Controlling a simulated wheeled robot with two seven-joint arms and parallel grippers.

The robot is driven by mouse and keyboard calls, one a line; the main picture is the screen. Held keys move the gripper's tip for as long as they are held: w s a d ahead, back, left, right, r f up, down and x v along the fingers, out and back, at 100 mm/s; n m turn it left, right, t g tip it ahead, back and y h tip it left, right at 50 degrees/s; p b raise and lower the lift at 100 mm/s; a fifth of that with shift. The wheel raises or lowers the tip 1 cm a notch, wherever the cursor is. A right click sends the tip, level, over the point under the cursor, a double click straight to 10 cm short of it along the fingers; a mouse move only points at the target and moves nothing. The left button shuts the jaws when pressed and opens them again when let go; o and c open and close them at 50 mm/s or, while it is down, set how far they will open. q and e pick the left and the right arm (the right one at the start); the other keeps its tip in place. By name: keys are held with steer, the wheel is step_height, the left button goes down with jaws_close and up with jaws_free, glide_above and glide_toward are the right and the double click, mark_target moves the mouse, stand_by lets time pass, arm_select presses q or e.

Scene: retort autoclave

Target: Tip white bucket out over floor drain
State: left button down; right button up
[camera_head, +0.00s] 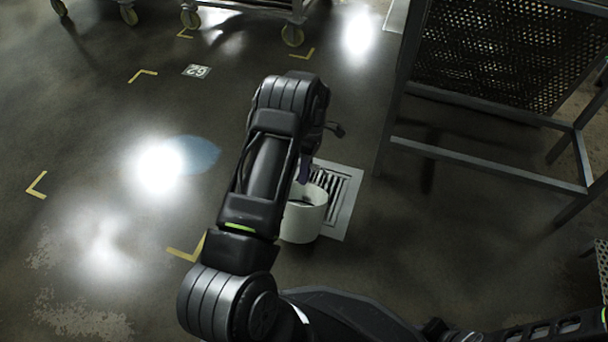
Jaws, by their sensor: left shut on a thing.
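The white bucket (302,225) is in the middle of the head view, partly behind my left arm. It looks about upright, with its open top and a dark inside showing. The floor drain (346,210), a slotted grate in a pale square frame, lies just behind and to the right of the bucket, which covers part of it. I cannot tell whether the bucket touches the floor. My left gripper (304,172) is at the bucket's far upper rim, shut on it; its fingertips are mostly hidden. My right gripper is not in view.
A metal frame with a perforated dark panel (500,50) stands at the right; its low rail (480,160) runs near the drain. A wheeled cart (245,8) stands at the top. Yellow floor marks and a blue wet-looking patch (192,154) lie on the open floor at left.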

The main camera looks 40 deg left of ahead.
arm_select(q)
steer(key=shift+w+a+f, duration=0.2)
steer(key=shift+w+f, duration=0.15)
steer(key=shift+w, duration=0.15)
steer(key=shift+w+a+f, duration=0.15)
steer(key=shift+w+f, duration=0.2)
steer(key=shift+w, duration=0.15)
stand_by(0.4)
